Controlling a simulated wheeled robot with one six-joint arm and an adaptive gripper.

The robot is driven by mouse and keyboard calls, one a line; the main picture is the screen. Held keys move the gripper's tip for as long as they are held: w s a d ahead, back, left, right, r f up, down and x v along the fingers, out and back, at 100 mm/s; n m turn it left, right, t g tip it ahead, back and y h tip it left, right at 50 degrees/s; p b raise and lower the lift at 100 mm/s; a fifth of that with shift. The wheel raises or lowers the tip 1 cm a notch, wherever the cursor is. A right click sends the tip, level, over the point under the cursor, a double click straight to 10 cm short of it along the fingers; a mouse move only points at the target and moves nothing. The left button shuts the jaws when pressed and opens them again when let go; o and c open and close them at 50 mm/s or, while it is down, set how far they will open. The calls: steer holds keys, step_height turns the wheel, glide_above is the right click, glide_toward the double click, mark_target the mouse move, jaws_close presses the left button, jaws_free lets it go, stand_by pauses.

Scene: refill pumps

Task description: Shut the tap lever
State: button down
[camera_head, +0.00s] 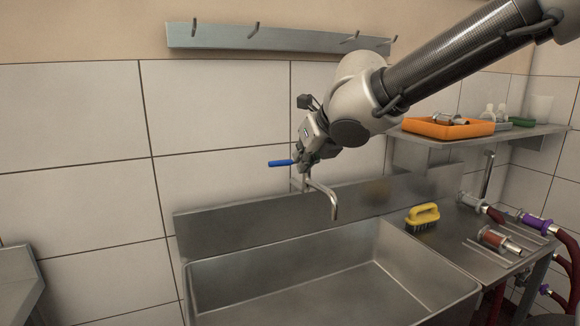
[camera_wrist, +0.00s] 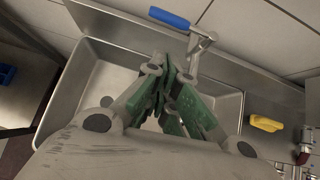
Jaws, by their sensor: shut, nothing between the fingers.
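The tap lever has a blue handle (camera_head: 280,163) that sticks out to the left of the tap, level or nearly so, in the head view. In the wrist view the blue lever (camera_wrist: 169,17) lies at the top, slanting down right to the tap body. The metal tap spout (camera_head: 331,203) bends out over the sink; it also shows in the wrist view (camera_wrist: 194,62). My gripper (camera_head: 305,163) is at the tap, just right of the blue handle, and hides part of the tap body. In the wrist view its green-padded fingers (camera_wrist: 172,75) are together and empty, below the lever; contact cannot be told.
The steel sink (camera_head: 250,252) is empty below the tap. A yellow brush (camera_head: 422,216) stands on the drainboard, with metal fittings (camera_head: 497,241) and red hoses (camera_head: 566,250) farther right. A shelf holds an orange tray (camera_head: 447,129). A hook rail (camera_head: 275,38) is above. The wall left of the lever is clear.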

mark_target(285, 165)
steer(key=w+a+f, duration=0.3)
steer(key=w, duration=0.3)
steer(key=shift+f, duration=0.35)
steer(key=shift+w+a, duration=0.15)
steer(key=shift+w+a, duration=0.4)
steer(key=shift+w, duration=0.05)
steer(key=shift+s, duration=0.1)
